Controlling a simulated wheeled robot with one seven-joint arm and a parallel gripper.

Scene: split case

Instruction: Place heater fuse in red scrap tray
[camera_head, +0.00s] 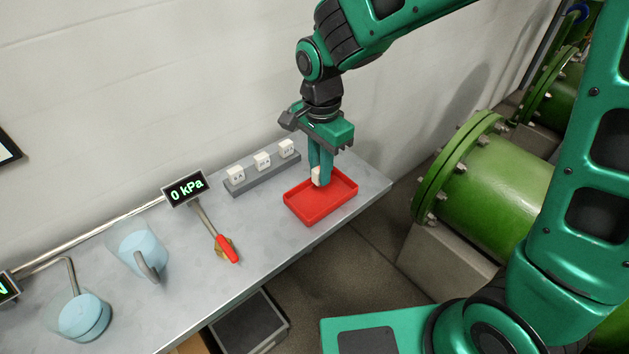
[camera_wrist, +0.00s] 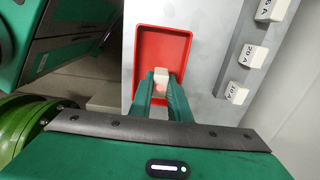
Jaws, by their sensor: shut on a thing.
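My gripper (camera_head: 320,173) is shut on a small white fuse (camera_head: 317,177) and holds it over the red scrap tray (camera_head: 311,213). In the wrist view the fuse (camera_wrist: 161,76) sits between the two green fingertips (camera_wrist: 161,85), with the red tray (camera_wrist: 183,40) behind it. The tray lies flat on the grey bench near its right end, and no other thing shows in it. I cannot tell whether the fuse touches the tray floor. Any label on the held fuse is not readable.
A grey rack (camera_head: 263,173) with three white fuses stands left of the tray by the wall. A red-handled lever (camera_head: 228,249), a 0 kPa display (camera_head: 184,189) and blue-filled clear vessels (camera_head: 138,250) stand further left. The bench (camera_head: 200,297) ends just right of the tray.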

